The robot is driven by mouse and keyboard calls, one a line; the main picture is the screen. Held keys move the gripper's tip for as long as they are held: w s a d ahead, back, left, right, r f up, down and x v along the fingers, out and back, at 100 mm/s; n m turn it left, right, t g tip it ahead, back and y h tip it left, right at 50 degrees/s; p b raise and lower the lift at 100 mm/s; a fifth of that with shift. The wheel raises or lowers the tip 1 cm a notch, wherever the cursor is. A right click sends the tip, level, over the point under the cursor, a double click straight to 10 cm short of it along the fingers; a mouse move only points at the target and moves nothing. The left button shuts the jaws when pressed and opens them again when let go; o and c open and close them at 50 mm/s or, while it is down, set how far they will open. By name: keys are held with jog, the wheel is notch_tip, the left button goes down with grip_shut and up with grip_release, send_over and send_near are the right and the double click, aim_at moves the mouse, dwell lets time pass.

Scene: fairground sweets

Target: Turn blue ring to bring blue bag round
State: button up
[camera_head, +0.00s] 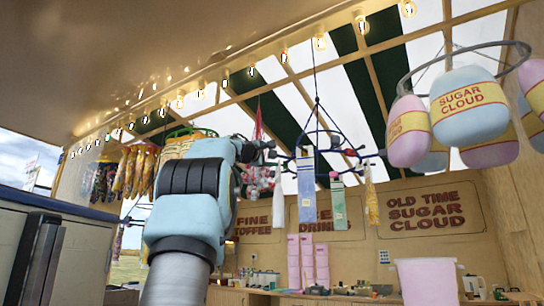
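A dark blue ring (322,133) with clips hangs on cords from the roof, in the middle of the view. Several narrow bags hang from it. A blue bag (307,190) hangs on its near side, with a pale green and white bag (338,203) to its right. A whitish bag (278,207) hangs on the left and a yellow one (372,200) on the right. My gripper (268,152) is at the ring's left edge, small and dark there. I cannot tell whether it touches the ring or whether its fingers are open.
A grey ring (404,80) with large pink and blue Sugar Cloud bags (468,108) hangs at the right. Bagged sweets (135,172) hang at the left. A pink tub (428,283) and stacked pink boxes (307,262) stand below, near the back counter.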

jog(key=shift+o, duration=0.2)
jog(key=b+v, duration=0.7)
jog(key=v, duration=0.3)
jog(key=shift+b, duration=0.4)
dwell(0.4)
